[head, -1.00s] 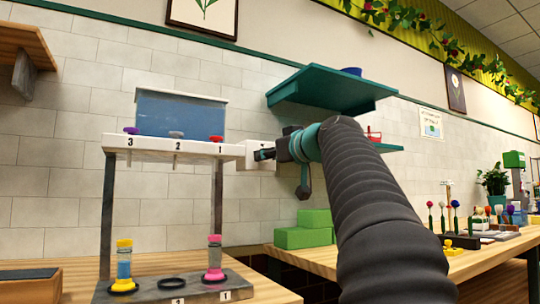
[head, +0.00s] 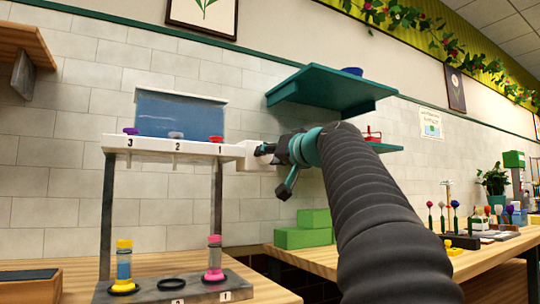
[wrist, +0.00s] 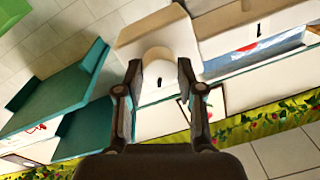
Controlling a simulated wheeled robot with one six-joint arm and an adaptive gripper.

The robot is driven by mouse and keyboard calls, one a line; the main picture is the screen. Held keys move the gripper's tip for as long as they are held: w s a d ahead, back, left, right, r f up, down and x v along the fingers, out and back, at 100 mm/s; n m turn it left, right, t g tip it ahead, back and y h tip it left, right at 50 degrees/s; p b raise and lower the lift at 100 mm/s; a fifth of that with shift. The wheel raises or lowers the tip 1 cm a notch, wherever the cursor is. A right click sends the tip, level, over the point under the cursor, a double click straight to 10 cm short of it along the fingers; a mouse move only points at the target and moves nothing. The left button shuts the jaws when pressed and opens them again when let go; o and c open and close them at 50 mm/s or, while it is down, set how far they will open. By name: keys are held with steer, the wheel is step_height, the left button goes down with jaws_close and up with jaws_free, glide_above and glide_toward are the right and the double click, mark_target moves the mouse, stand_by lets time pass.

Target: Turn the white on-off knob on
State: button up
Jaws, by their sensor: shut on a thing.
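The white on-off knob (wrist: 158,70) shows in the wrist view as a rounded white piece with a short dark mark. My gripper (wrist: 160,76) is shut on it, with one finger along each side. The knob sits on a white housing (wrist: 157,39), which in the head view is the white block (head: 252,157) at the right end of the dispenser's white shelf. In the head view my gripper (head: 266,151) meets this block from the right, tilted about its axis. The knob is hidden there by the fingers.
The dispenser has a blue tank (head: 180,114) and coloured knobs numbered 1 to 3. Below stand a yellow-capped vial (head: 124,265) and a pink-capped vial (head: 214,258). A teal shelf (head: 330,90) hangs above my arm. Green blocks (head: 304,236) sit below my gripper.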

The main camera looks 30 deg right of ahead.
steer(key=m+p, duration=0.1)
steer(key=m, duration=0.5)
steer(key=m+h+p, duration=0.1)
steer(key=m+p, duration=0.1)
steer(key=m, duration=0.4)
steer(key=shift+f+m+t, duration=0.1)
steer(key=shift+m+t, duration=0.2)
stand_by(0.3)
steer(key=o, duration=1.1)
steer(key=shift+o, duration=0.2)
steer(key=s+f, duration=0.1)
steer(key=s, duration=1.1)
steer(key=shift+d, duration=0.2)
steer(key=shift+w, duration=0.1)
